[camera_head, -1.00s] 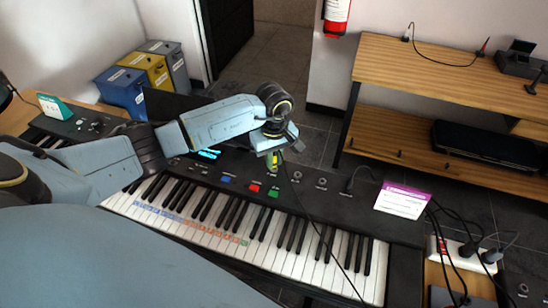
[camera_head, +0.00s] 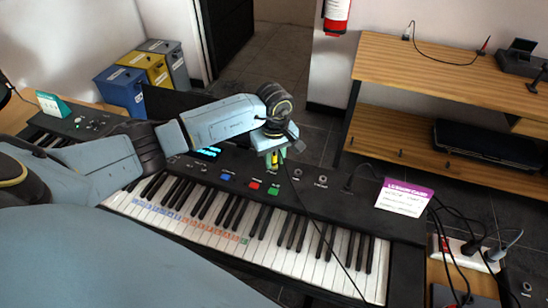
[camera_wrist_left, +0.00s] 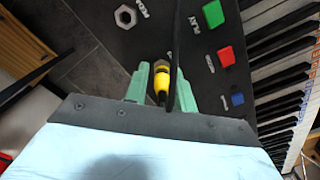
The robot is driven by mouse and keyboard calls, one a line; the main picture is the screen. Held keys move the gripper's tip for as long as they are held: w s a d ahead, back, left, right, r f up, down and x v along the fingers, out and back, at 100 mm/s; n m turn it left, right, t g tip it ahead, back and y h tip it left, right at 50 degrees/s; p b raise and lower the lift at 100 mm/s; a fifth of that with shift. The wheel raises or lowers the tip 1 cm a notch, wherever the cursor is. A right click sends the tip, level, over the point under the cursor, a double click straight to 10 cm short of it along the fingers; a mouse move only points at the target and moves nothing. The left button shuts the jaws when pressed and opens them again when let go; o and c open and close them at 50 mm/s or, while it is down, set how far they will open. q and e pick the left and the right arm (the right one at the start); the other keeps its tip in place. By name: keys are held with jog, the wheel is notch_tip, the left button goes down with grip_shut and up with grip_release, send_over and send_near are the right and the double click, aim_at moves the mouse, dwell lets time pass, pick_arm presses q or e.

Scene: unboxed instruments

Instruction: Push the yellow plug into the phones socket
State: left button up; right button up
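The yellow plug (camera_wrist_left: 161,84) is between the green fingers of my left gripper (camera_wrist_left: 161,80), which sit close on both sides of it. It also shows as a small yellow patch in the head view (camera_head: 275,158), under my left wrist. My left gripper (camera_head: 275,163) is low over the keyboard's back panel. The plug's far end lines up with a grey hex-nut socket (camera_wrist_left: 160,64), mostly hidden behind it; how deep it sits cannot be told. That socket's label is hidden. A black cable passes in front of the right finger. My right gripper is out of view.
A free socket marked pedal (camera_wrist_left: 125,16) is beside the plug. Green, red and blue buttons (camera_head: 254,185) line the keyboard panel (camera_head: 340,205). A lesson card (camera_head: 404,198) and a power strip (camera_head: 465,252) are to the right. The plug's cable (camera_head: 335,238) crosses the keys.

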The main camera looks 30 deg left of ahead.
pick_arm(q)
jog(key=shift+o, duration=1.1)
jog(key=shift+s+f, duration=0.1)
jog(key=shift+f, duration=0.15)
jog(key=shift+s+a, duration=0.15)
jog(key=shift+r, duration=0.1)
